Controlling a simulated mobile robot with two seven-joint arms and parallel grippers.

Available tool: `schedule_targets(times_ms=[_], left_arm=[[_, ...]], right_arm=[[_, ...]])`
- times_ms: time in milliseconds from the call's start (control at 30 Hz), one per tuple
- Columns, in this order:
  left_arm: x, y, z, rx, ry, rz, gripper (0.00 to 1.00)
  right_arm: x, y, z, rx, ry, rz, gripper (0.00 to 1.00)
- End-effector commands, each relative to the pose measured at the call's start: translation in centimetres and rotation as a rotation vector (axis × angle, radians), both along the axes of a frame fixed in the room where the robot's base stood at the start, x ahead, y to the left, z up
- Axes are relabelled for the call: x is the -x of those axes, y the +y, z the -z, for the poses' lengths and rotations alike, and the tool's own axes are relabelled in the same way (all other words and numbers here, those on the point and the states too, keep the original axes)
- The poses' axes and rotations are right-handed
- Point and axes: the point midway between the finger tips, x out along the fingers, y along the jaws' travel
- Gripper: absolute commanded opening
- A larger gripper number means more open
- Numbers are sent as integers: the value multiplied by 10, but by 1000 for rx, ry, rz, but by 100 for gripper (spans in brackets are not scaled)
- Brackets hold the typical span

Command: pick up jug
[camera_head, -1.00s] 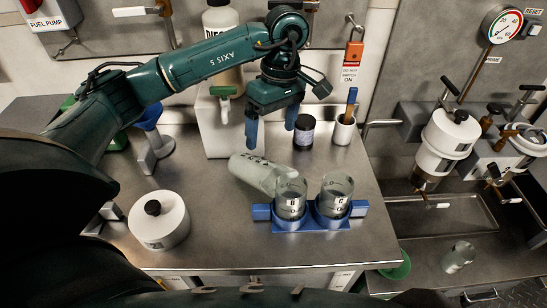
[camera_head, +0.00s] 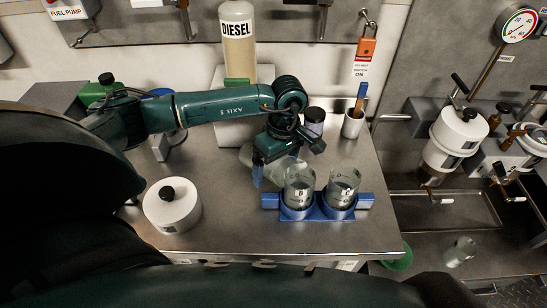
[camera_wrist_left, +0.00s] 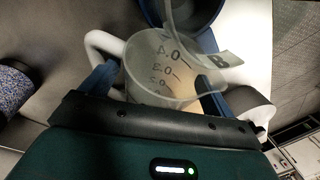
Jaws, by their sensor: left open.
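The jug is a pale translucent vessel with dark graduation marks. In the left wrist view the jug (camera_wrist_left: 160,75) fills the space between the two blue fingers of my left gripper, which is open with a finger on each side. Whether the fingers touch the jug cannot be told. A white curved handle (camera_wrist_left: 98,42) shows at the left there. My right gripper is not in view.
Two clear beakers (camera_head: 299,180) (camera_head: 342,184) stand in a blue holder (camera_head: 320,212) just right of my left gripper. A dark jar (camera_head: 315,120) and a white cup (camera_head: 352,124) stand behind. A white lidded pot (camera_head: 172,207) is at left. The front bench is clear.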

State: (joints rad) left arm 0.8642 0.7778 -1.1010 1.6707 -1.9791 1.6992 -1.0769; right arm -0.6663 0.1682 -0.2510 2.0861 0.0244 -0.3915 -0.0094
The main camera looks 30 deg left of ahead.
Motion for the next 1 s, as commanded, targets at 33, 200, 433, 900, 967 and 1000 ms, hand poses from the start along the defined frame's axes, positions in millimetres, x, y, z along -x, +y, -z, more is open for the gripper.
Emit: schedule_targets(times_ms=[33,200,433,900,967,1000], left_arm=[[0,0,1,0,-1,0,88],[0,0,1,0,-1,0,88],[0,0,1,0,-1,0,70],[0,0,0,0,-1,0,35],[0,0,0,0,-1,0,35],[0,0,0,0,-1,-1,35]], right_arm=[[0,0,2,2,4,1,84],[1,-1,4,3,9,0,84],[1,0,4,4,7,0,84],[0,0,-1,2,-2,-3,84],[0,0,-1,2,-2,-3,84],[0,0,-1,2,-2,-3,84]])
